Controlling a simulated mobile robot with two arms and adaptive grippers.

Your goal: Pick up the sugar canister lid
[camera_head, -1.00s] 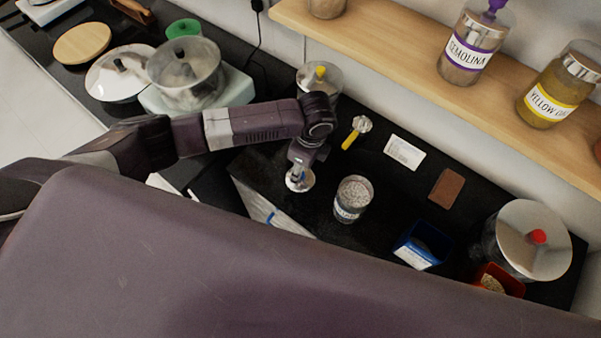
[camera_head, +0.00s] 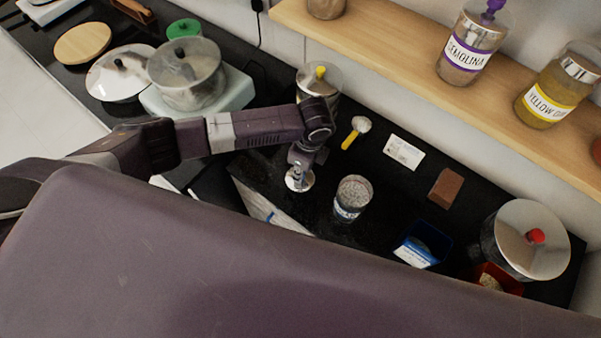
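A small round silver lid (camera_head: 300,183) lies on the black counter, directly below my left gripper (camera_head: 297,170). The gripper points down with its fingertips at the middle of the lid. The fingers are too small and too covered by the wrist to tell whether they are open or shut on it. An open glass canister (camera_head: 352,198) with pale, grainy contents and a label stands just right of the lid, apart from it. My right gripper is not in view.
A yellow-handled scoop (camera_head: 355,131), a white card (camera_head: 403,152), a brown block (camera_head: 445,188) and a blue container (camera_head: 423,245) lie to the right. A red-knobbed pot (camera_head: 530,240) stands at far right. A yellow-knobbed canister (camera_head: 319,80) stands behind my wrist. A wooden shelf (camera_head: 400,60) overhangs the back.

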